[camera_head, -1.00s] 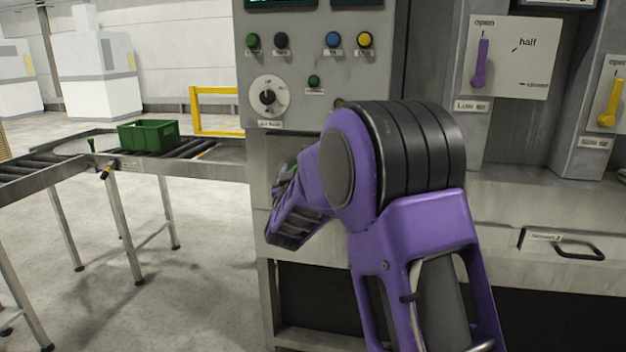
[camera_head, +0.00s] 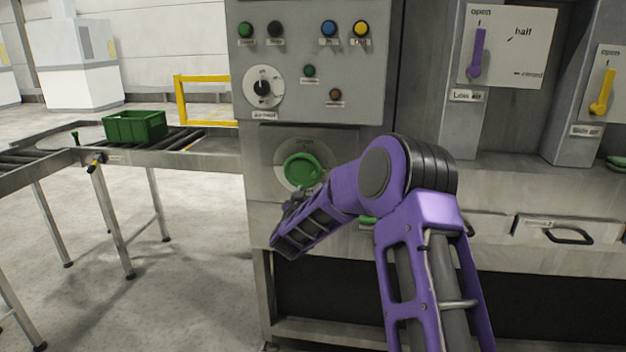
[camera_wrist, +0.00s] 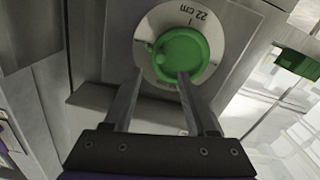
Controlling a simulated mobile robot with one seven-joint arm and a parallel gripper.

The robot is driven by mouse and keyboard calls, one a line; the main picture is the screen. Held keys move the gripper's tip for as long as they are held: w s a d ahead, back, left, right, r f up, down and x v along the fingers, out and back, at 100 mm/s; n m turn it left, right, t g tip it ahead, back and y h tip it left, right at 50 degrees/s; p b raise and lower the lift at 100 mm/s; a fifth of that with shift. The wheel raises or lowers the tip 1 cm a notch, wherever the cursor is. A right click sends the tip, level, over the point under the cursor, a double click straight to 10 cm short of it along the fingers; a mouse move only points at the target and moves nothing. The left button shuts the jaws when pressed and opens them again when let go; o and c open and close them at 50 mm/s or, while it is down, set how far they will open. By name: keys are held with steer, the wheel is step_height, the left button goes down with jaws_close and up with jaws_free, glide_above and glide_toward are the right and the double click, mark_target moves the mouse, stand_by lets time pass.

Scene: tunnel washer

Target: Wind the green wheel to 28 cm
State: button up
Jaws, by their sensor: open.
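The green wheel (camera_head: 302,170) sits on a pale round dial on the grey machine front, below the button panel. It also shows in the wrist view (camera_wrist: 183,54), where the dial plate (camera_wrist: 219,33) carries the marking "22 cm" and a small green knob stands at the wheel's left edge. My gripper (camera_wrist: 157,78) is open and empty, its two fingers pointing at the wheel's lower part. I cannot tell whether the fingertips touch the wheel. In the head view my purple arm reaches in from the right, and its end is just below the wheel; the fingers are hard to make out there.
A button panel with a black selector (camera_head: 263,88) is above the wheel. A purple lever (camera_head: 477,55) and a yellow lever (camera_head: 603,92) are on the right. A drawer handle (camera_head: 540,232) is lower right. A green crate (camera_head: 135,127) stands on the roller conveyor at left.

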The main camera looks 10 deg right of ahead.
mark_target(314, 178)
steer(key=x, duration=0.7)
steer(key=shift+w, duration=0.15)
jaws_close()
